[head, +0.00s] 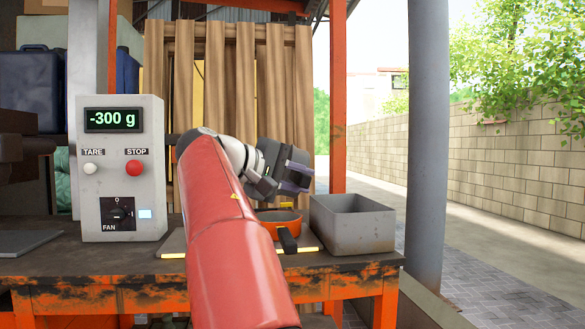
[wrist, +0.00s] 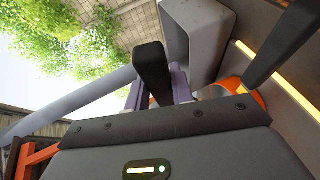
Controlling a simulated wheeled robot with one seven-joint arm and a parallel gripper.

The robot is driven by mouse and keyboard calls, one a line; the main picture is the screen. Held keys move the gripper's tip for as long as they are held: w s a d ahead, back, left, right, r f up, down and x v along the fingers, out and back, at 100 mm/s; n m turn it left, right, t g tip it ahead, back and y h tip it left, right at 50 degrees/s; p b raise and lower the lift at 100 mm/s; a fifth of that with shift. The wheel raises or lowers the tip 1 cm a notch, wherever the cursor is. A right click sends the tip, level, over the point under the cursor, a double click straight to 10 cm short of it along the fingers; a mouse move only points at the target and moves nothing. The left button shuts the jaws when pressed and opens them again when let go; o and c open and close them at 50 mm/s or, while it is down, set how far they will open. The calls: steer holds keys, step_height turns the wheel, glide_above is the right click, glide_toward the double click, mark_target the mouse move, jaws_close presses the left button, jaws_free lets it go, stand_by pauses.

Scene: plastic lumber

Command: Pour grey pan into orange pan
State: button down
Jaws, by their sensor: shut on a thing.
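My gripper (head: 296,178) is raised above and behind the orange pan and shows dark grey with purple fingers. In the wrist view my gripper (wrist: 156,92) is shut on a black handle, which I take to be the handle of the grey pan (wrist: 152,68). The grey pan's body is mostly hidden behind my gripper; I cannot tell its tilt or its contents. The orange pan (head: 276,218) sits on the bench with its black handle pointing toward me. Part of the orange pan also shows in the wrist view (wrist: 250,94).
A grey open bin (head: 352,225) stands right of the orange pan. A control box (head: 120,190) at left reads -300 g. Yellow strips edge a flat plate (head: 172,243) around the orange pan. The workbench (head: 100,262) ends near a grey post (head: 428,140).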

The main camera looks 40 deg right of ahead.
steer(key=shift+s+d+r+m+t+y+p, duration=0.1)
steer(key=shift+s+d+m+t+y+p, duration=0.55)
steer(key=shift+y, duration=1.35)
steer(key=shift+s+d+r+m+t+y+p, duration=0.15)
steer(key=shift+d+m+t+y+p, duration=0.45)
steer(key=shift+t+y+p, duration=1.15)
steer(key=shift+s+d+m+t+y+p, duration=0.4)
steer(key=shift+d+m+t+y+p, duration=0.45)
steer(key=shift+y, duration=1.4)
steer(key=shift+s+a+n+g, duration=0.1)
steer(key=shift+a+n+g, duration=0.05)
steer(key=shift+n+g, duration=0.2)
